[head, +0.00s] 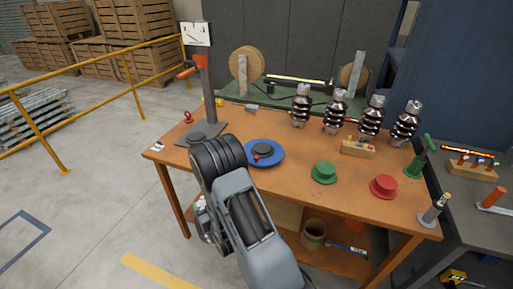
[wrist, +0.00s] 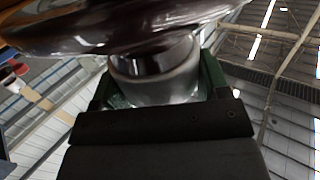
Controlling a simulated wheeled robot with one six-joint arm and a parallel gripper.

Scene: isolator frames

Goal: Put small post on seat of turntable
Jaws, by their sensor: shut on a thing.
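The turntable (head: 277,158) is a blue disc on the wooden table, with a dark grey round seat (head: 262,149) in its middle. A red knob shows at its front edge. No post is visible on the seat. In the wrist view my gripper (wrist: 158,88) has green jaws shut around the metal end (wrist: 160,85) of a glossy dark brown piece, likely the small post (wrist: 130,25). The rest of the post runs out of the top of that view. In the head view my arm hides the gripper and what it holds.
Several brown ribbed insulators (head: 301,106) stand along the table's back. A green flanged piece (head: 325,173) and a red one (head: 384,187) sit front right. A gauge stand (head: 207,90) rises at left. Bare tabletop (head: 290,185) lies right of the turntable.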

